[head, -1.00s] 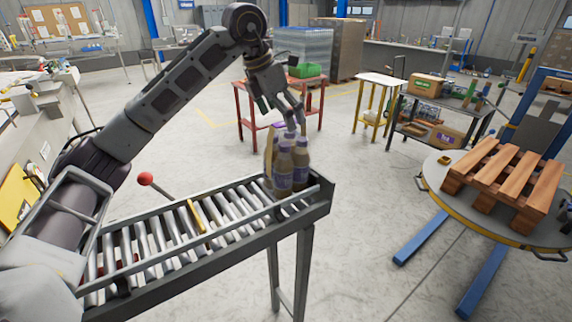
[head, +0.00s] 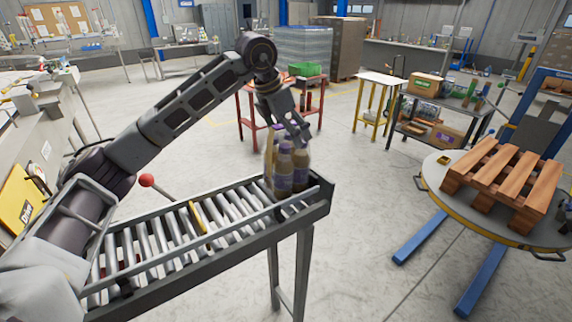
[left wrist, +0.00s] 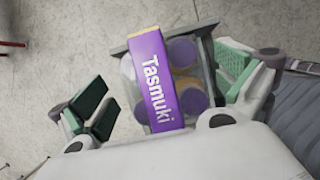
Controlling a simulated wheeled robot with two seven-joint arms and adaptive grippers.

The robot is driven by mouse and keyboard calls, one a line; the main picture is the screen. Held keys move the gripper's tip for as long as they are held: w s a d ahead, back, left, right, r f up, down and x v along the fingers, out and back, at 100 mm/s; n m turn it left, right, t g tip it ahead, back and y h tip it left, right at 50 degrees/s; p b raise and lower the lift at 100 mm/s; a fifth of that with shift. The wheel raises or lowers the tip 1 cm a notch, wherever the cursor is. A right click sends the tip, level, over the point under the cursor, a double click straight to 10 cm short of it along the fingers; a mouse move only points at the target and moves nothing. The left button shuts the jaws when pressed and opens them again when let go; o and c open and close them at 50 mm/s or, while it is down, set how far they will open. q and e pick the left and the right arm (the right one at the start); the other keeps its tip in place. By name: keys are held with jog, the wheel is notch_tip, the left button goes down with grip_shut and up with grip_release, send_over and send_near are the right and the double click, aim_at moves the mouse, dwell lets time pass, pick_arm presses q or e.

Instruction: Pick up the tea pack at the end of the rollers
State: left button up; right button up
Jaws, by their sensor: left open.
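The tea pack (head: 284,172) is a group of bottles with brown contents, purple caps and purple labels. It stands upright at the far right end of the roller conveyor (head: 262,237). My left gripper (head: 290,138) is open and points down at the top of the pack. In the left wrist view its green-padded fingers (left wrist: 160,90) stand on either side of the pack. Contact cannot be told. My right gripper is not seen.
A red-handled lever (head: 146,180) rises beside the rollers, and a yellow bar (head: 198,218) lies across them. A wooden pallet (head: 505,182) sits on a round lift table (head: 440,187) at right. A red table (head: 243,105) stands behind. The floor between is clear.

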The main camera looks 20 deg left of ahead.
pick_arm(q)
jog(key=shift+w+d+f, duration=0.15)
jog(key=shift+w+f, duration=0.05)
jog(key=shift+f, duration=0.5)
jog(key=c, duration=1)
jog(key=shift+r, duration=0.15)
jog(key=shift+c, duration=0.6)
jog(key=shift+r, duration=0.1)
jog(key=shift+w+r, duration=0.1)
jog(key=shift+r, duration=0.25)
jog(key=shift+c, duration=1.3)
jog(key=shift+r, duration=4.55)
jog(key=shift+c, duration=0.2)
